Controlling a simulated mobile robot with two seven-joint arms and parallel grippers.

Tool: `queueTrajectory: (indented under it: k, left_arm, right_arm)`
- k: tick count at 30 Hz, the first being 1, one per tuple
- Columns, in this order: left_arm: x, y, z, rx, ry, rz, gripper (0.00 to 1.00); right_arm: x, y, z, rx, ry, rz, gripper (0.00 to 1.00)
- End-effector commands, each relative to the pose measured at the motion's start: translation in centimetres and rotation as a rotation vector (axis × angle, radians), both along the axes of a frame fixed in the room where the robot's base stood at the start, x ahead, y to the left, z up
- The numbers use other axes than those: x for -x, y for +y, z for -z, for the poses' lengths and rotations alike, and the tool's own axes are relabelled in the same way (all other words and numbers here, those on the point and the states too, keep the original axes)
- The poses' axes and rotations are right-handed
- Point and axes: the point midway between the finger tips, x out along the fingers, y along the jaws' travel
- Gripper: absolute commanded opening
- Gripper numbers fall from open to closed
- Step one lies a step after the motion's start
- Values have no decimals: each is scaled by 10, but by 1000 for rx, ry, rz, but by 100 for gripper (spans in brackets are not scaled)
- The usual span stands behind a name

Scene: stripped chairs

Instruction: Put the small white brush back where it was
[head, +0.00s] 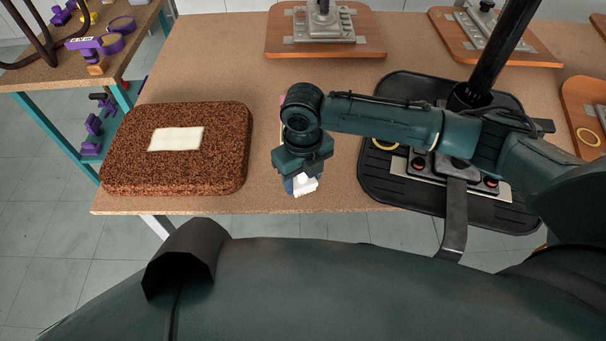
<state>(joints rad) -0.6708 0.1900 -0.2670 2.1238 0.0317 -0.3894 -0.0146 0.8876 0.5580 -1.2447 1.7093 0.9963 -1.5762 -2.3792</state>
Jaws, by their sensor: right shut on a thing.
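The small white brush (306,185) shows as a white piece just under my right gripper (301,176). My right gripper points down over the front part of the table and is shut on the brush. The gripper hides most of the brush, and I cannot tell whether the brush touches the table top. A bit of blue shows at the brush's left side; I cannot tell what it belongs to. My left gripper is not in view.
A brown speckled cushion (218,168) with a white patch (176,139) lies left on the table (215,60). Wooden boards (372,41) with metal plates lie behind.

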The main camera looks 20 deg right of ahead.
Motion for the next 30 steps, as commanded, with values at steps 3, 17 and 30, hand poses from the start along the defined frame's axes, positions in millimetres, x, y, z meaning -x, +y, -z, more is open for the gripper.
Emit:
queueTrajectory:
  k: [3,17,30]
  left_arm:
    - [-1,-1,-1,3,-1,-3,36]
    - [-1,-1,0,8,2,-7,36]
    - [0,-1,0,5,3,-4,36]
  right_arm:
    - [-1,0,0,-2,-3,0,32]
    - [-1,0,3,-2,-2,0,72]
    - [-1,0,-11,-3,-5,0,76]
